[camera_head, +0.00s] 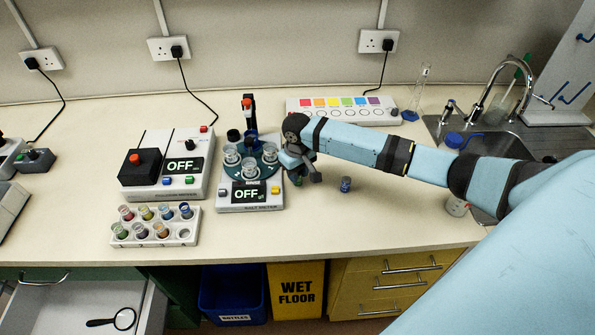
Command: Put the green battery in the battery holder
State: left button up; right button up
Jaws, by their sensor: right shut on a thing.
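My right gripper (303,174) reaches in from the right and is low over the bench, just right of a meter with an OFF display (250,193). It is shut on a small, dark greenish thing (296,181), which looks like the green battery and is mostly hidden by the fingers. A small blue cylinder (345,184), like another battery, stands upright on the bench to the right of the gripper. I cannot make out a battery holder for certain. My left gripper is not in view.
A teal carousel with clear cups (250,158) is close left of the gripper. Further left are a white box with a red button (165,165) and a rack of coloured vials (155,226). A sink (490,140) is at right. The bench front (380,222) is clear.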

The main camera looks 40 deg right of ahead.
jog(key=shift+f, duration=0.1)
jog(key=o, duration=0.9)
